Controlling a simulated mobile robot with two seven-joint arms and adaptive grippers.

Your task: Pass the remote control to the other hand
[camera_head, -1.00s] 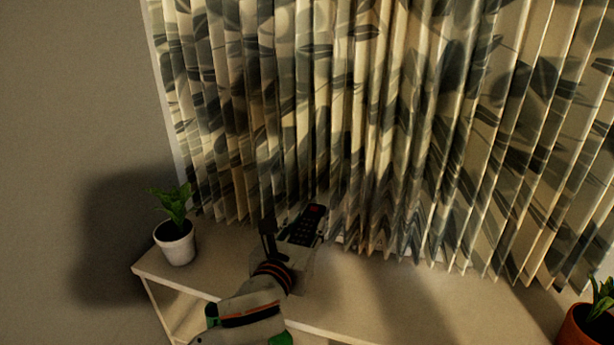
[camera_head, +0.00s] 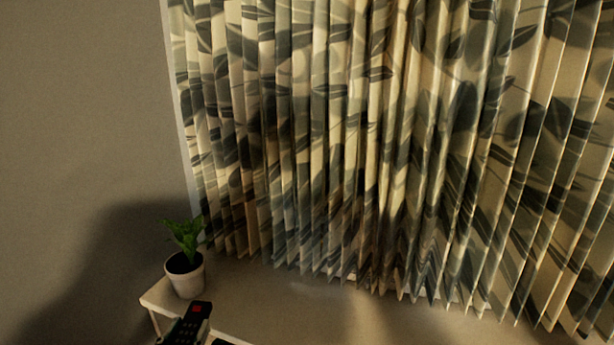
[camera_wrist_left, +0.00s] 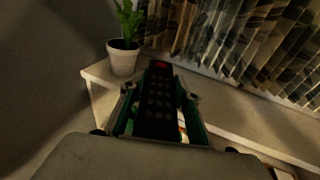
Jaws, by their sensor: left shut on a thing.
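The remote control (camera_head: 192,322) is black with a red mark at its far end. It shows at the bottom edge of the head view, in front of the shelf's left end. In the left wrist view the remote (camera_wrist_left: 158,105) lies lengthwise between the two fingers of my left gripper (camera_wrist_left: 160,112), its red-marked end pointing away. The left gripper is shut on it. In the head view most of the left gripper is cut off by the bottom edge. My right gripper is in neither view.
A white shelf (camera_head: 290,290) runs below a leaf-patterned curtain (camera_head: 340,130). A potted plant (camera_head: 186,275) in a white pot stands on the shelf's left end, close behind the remote. The shelf top right of the plant is clear in the head view. A grey wall is at left.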

